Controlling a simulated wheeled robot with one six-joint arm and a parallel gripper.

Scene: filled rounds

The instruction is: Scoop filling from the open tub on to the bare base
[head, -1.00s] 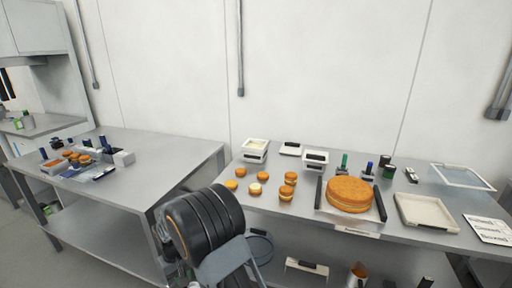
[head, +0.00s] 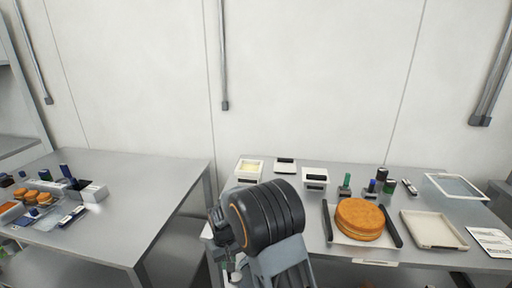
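The open tub (head: 249,168) is white with pale cream-coloured filling, at the back left of the right-hand table. The small orange-brown rounds at that table's left are hidden behind my dark arm, so I cannot see the bare base now. A large orange-brown round (head: 358,220) stands on a pale tray between two dark bars. My gripper is out of view; only a dark ribbed part of my arm shows, in front of the table.
Two white tubs with dark tops (head: 315,179) (head: 285,165) stand beside the open one. Several small bottles (head: 371,187) stand behind the large round. An empty pale tray (head: 433,229) and a clear-bottomed tray (head: 456,187) are at right. The left table (head: 150,190) has clear room on its right side.

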